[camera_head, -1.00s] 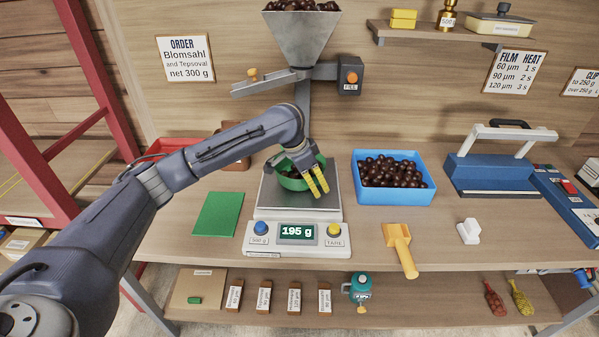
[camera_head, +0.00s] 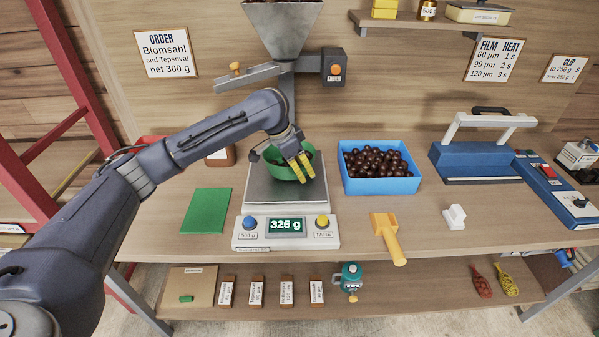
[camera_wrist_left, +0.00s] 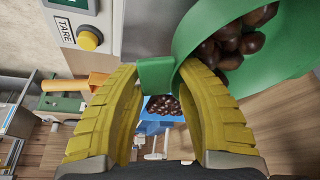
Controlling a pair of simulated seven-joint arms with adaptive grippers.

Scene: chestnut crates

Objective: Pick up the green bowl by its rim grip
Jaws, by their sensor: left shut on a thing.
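The green bowl (camera_head: 273,166) is on the scale's plate (camera_head: 262,197) in the head view, partly hidden by my left gripper. In the left wrist view the bowl (camera_wrist_left: 208,28) holds brown chestnuts (camera_wrist_left: 232,42). Its green rim grip (camera_wrist_left: 156,75) is between the yellow fingers of my left gripper (camera_wrist_left: 160,80). My left gripper (camera_head: 301,170) is shut on that grip at the bowl's right side. I cannot tell whether the bowl touches the plate. The scale display (camera_head: 286,226) reads 325 g. My right gripper is not in view.
A blue crate of chestnuts (camera_head: 380,186) stands right of the scale. A yellow scoop (camera_head: 389,237) and a white clip-like piece (camera_head: 454,217) lie in front. A metal hopper (camera_head: 284,32) hangs above behind. A green mat (camera_head: 207,211) lies left.

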